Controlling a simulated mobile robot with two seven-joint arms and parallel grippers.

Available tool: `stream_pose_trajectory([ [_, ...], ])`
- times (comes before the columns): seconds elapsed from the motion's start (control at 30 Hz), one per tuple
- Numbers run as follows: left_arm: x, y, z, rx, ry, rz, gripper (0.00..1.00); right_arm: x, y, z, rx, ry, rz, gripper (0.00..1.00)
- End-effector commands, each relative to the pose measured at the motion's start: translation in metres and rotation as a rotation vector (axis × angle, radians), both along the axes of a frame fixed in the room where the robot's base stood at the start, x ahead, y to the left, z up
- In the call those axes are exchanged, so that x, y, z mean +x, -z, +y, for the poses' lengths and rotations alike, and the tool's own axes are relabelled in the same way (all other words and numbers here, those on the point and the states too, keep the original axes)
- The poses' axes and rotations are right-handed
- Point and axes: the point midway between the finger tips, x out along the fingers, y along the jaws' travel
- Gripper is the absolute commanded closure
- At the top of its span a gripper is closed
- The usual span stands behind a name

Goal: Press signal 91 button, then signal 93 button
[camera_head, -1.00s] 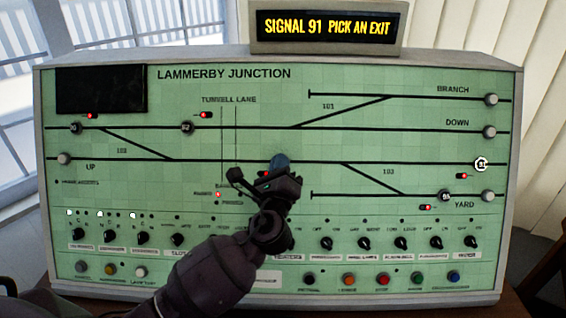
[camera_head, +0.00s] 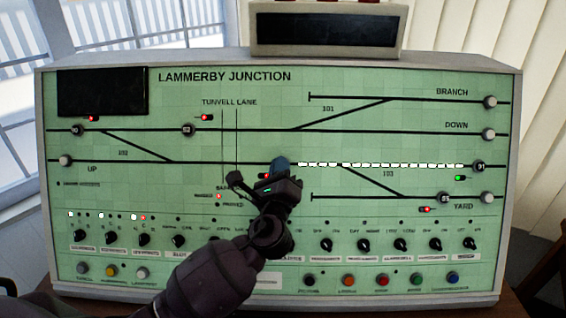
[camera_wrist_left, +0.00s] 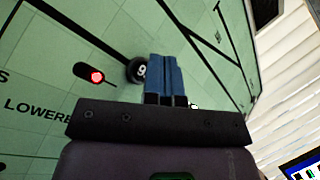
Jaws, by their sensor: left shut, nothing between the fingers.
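In the head view my gripper hides that button. My right gripper is not in view.
The green Lammerby Junction panel (camera_head: 330,225) stands upright. White lights (camera_head: 385,165) run along the line from my gripper to signal 91. The display (camera_head: 325,30) on top is dark. Rotary switches and coloured buttons (camera_head: 382,279) line the lower edge.

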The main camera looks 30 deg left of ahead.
Motion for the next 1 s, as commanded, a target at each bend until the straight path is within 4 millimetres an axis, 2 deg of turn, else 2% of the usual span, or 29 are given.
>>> stream_pose_trajectory([
  [0.13,-0.004,-0.003,-0.002,-0.001,0.000,0.000,1.00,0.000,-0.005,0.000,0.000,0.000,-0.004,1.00],
  [0.57,-0.007,-0.005,-0.004,-0.002,0.001,-0.001,1.00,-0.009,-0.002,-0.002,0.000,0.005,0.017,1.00],
  [1.0,-0.034,-0.022,-0.018,-0.002,0.001,0.000,1.00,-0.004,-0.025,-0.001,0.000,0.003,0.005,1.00],
])
